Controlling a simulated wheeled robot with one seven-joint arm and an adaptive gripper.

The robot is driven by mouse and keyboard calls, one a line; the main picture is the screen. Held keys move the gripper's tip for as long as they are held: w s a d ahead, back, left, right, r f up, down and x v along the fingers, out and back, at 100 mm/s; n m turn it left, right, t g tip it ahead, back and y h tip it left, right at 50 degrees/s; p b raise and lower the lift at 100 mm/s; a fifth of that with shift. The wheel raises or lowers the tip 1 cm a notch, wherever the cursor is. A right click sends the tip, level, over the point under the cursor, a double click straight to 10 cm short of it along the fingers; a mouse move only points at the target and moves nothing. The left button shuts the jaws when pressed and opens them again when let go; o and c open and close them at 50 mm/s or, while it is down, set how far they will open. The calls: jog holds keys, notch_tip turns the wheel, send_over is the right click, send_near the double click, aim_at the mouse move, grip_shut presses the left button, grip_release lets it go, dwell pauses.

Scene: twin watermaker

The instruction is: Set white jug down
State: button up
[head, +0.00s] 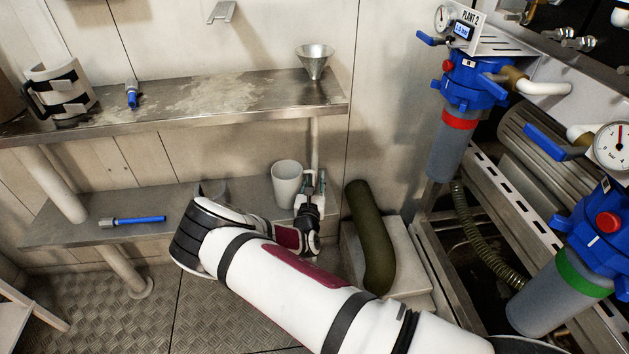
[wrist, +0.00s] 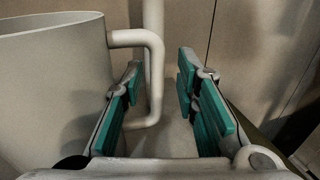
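The white jug (head: 287,182) appears to stand upright on the lower metal shelf (head: 180,205), near its right end. In the wrist view the jug (wrist: 50,85) fills the left side, with its handle (wrist: 157,75) pointing right. My gripper (head: 312,188) is just right of the jug. In the wrist view my gripper (wrist: 163,100) is open, its green-padded fingers apart, with the handle in the gap between them. There is a visible gap to the right finger; I cannot tell whether the left finger touches the handle. The jug's base is hidden in the wrist view.
A grey cup (head: 212,190) stands left of the jug, partly behind my arm. A blue-handled tool (head: 135,221) lies further left. The upper shelf holds a funnel (head: 314,60) and a black-banded container (head: 60,92). A dark green pipe (head: 372,240) stands right of my gripper.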

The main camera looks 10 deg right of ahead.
jog(key=shift+r, duration=0.15)
jog(key=p+v, duration=0.3)
jog(key=v, duration=0.9)
jog(key=s+d+r+m+g+h, duration=0.1)
jog(key=d+r+m+g+h, duration=0.2)
jog(key=d+r+m+h, duration=0.45)
jog(key=s+d+r+m+g+h, duration=0.1)
jog(key=d+r+m+g+h, duration=0.3)
jog(key=r, duration=0.6)
jog(key=s+d+r+m+g+y, duration=0.2)
jog(key=s+d+r+m+g, duration=0.65)
jog(key=s+r+m, duration=0.3)
jog(key=s+r+m+g+y, duration=0.2)
jog(key=s+r+m+y, duration=0.1)
jog(key=s, duration=0.5)
jog(key=s+r+m+g+y, duration=0.2)
jog(key=s+r+m+y, duration=0.15)
jog(key=s, duration=0.45)
jog(key=s+a+r+m+t+y, duration=0.1)
jog(key=s+a+m+y, duration=0.1)
jog(key=s, duration=0.4)
jog(key=s+a+r+m+t+y, duration=0.1)
jog(key=s+a+t+y, duration=0.1)
jog(key=s+a+y, duration=0.3)
jog(key=shift+s+a+r+m+y, duration=0.35)
jog(key=shift+s+a, duration=0.4)
jog(key=shift+s, duration=0.4)
